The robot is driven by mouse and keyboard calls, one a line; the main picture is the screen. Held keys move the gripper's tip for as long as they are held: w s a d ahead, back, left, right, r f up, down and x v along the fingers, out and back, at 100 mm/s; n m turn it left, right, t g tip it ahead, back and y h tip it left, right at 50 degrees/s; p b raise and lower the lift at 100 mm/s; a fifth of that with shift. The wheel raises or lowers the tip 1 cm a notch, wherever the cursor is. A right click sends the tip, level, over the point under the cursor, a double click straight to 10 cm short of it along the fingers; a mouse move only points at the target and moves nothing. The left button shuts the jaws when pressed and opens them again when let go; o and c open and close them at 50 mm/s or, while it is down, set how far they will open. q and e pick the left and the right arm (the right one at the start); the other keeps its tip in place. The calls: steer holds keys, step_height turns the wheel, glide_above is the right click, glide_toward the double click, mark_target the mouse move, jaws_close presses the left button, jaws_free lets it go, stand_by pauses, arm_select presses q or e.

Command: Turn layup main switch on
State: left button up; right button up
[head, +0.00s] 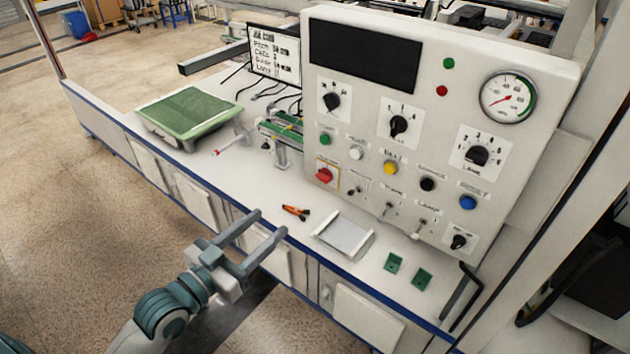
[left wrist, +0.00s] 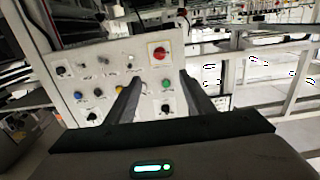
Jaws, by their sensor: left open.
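The grey control panel (head: 365,130) stands upright at the back of the bench. A red rotary switch (head: 324,175) on a yellow-edged plate sits at its lower left; its label is too small to read. The red switch also shows in the left wrist view (left wrist: 160,53), where the panel appears upside down, above and between the fingertips. My left gripper (head: 270,223) is open and empty, with its fingers apart near the bench's front edge. It is in front of and below the red switch, not touching the panel. My right gripper is not in view.
Orange-handled pliers (head: 295,212), a shallow grey tray (head: 343,236) and two green pieces (head: 408,271) lie on the bench. A green-topped box (head: 188,112) stands at left. Green (head: 325,139), white and yellow buttons and several toggles and knobs surround the red switch.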

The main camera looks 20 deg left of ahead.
arm_select(q)
steer(key=shift+w, duration=0.1)
steer(key=p, duration=0.6)
glide_toward(320, 179)
steer(key=x, duration=0.6)
steer(key=shift+w+d+r, duration=0.2)
steer(key=shift+w, duration=0.2)
steer(key=shift+w+d+f, duration=0.1)
steer(key=shift+w+d, duration=0.15)
steer(key=shift+w, duration=0.25)
steer(key=shift+c, duration=0.2)
steer(key=c, duration=1)
